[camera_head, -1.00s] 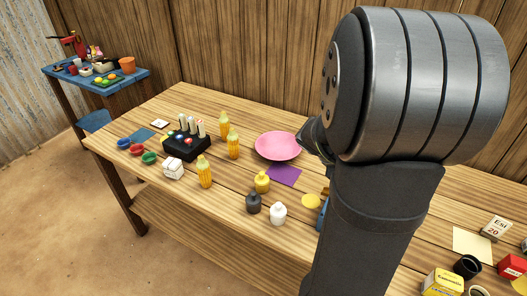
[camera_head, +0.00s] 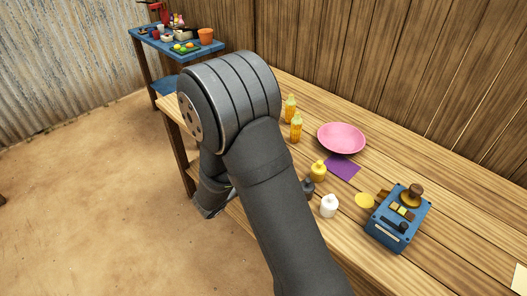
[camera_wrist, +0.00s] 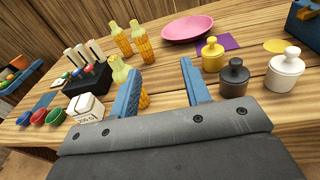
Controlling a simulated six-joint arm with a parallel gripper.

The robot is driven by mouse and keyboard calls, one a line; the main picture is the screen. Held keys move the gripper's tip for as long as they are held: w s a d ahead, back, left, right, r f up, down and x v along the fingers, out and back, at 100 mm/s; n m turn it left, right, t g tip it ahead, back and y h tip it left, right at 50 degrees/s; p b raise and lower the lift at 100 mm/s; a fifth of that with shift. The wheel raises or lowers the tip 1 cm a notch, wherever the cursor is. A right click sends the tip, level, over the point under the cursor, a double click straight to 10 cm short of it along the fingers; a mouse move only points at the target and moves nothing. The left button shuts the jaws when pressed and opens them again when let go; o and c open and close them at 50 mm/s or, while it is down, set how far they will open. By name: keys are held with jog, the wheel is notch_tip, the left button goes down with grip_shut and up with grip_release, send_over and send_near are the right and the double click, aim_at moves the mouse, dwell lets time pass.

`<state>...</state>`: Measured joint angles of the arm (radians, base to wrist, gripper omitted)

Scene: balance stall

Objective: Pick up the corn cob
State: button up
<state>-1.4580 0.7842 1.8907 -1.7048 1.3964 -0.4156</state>
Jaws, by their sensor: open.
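Three yellow corn cobs with pale tops show in the wrist view. The nearest corn cob (camera_wrist: 118,69) stands partly hidden behind my left finger, with some yellow kernels showing between the fingers. Two more stand farther back, a left corn cob (camera_wrist: 120,40) and a right corn cob (camera_wrist: 142,43). In the head view two cobs stand left of the pink plate, the farther cob (camera_head: 290,106) and the nearer cob (camera_head: 296,128); my arm hides the third. My gripper (camera_wrist: 160,66) is open and empty, its blue fingers apart. Its fingertips are hidden in the head view.
A pink plate (camera_head: 341,138) lies right of the cobs, beside a purple square (camera_head: 342,167). Yellow (camera_wrist: 212,54), black (camera_wrist: 234,78) and white (camera_wrist: 284,70) bottles stand to the right. A black block (camera_wrist: 88,78), small bowls and a white box (camera_wrist: 86,107) are left.

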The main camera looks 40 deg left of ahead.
jog(key=s+a+n+y, duration=0.3)
jog(key=s+a+y, duration=0.1)
jog(key=s, duration=0.2)
jog(key=shift+t, duration=0.3)
jog(key=shift+a+f+x, duration=0.1)
jog(key=shift+f+x, duration=0.2)
jog(key=shift+x, duration=2.5)
jog(key=shift+a+f+x, duration=0.15)
jog(key=shift+f+x, duration=0.15)
jog(key=shift+x, duration=2.5)
jog(key=shift+a+f+x, duration=0.1)
jog(key=shift+f+x, duration=0.2)
jog(key=shift+x, duration=2.5)
grip_shut()
